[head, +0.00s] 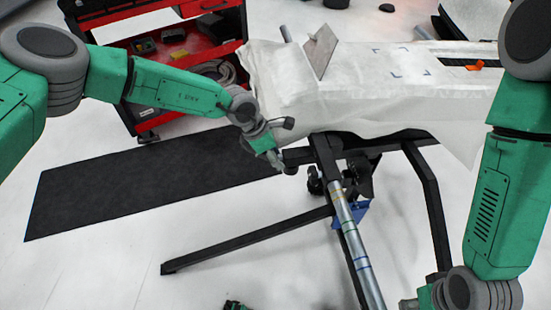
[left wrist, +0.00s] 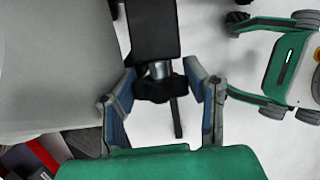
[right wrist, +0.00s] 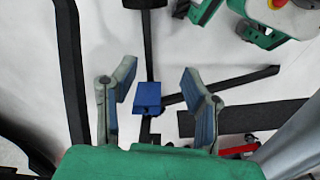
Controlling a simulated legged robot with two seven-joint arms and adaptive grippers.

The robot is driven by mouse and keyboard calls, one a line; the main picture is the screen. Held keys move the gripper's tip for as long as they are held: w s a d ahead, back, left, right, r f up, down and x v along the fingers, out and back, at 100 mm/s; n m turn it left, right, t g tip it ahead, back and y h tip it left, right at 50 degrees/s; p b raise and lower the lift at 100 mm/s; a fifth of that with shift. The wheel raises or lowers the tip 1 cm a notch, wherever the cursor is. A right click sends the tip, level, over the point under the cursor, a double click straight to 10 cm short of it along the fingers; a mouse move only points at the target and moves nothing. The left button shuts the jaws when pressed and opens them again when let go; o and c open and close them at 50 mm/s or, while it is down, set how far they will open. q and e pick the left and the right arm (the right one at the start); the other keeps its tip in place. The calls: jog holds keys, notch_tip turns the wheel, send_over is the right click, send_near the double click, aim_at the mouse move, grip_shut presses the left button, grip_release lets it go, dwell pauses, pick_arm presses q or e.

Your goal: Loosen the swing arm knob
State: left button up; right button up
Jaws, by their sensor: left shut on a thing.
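The black swing arm knob (left wrist: 160,90) shows in the left wrist view, below a short metal shaft (left wrist: 160,69) and a black beam (left wrist: 152,30). My left gripper (left wrist: 161,85) has one finger on each side of the knob and is shut on it. In the head view my left gripper (head: 274,160) is at the left end of the stand's black crossbar (head: 297,156), and I cannot make out the knob there. My right gripper (right wrist: 150,84) is open and empty. In the head view only part of it shows, at the lower edge (head: 410,303).
A metal tube (head: 352,225) and black legs (head: 250,240) extend toward me. A blue bracket (right wrist: 147,98) shows beyond my right fingers. A red tool cart (head: 220,35) and black mat (head: 150,180) are at left.

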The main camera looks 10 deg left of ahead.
pick_arm(q)
jog(key=g+b, duration=0.1)
jog(key=b, duration=0.1)
jog(key=f+g+b, duration=0.1)
jog(key=b, duration=0.1)
jog(key=shift+a+n+h+b, duration=0.3)
jog(key=shift+n+b, duration=0.1)
jog(key=shift+r+g+b, duration=0.2)
jog(key=shift+g+b, duration=0.15)
jog(key=shift+g, duration=0.15)
jog(key=shift+a, duration=0.15)
jog(key=o, duration=1.2)
jog(key=shift+r, duration=0.1)
jog(key=shift+c, duration=0.2)
jog(key=shift+r, duration=0.15)
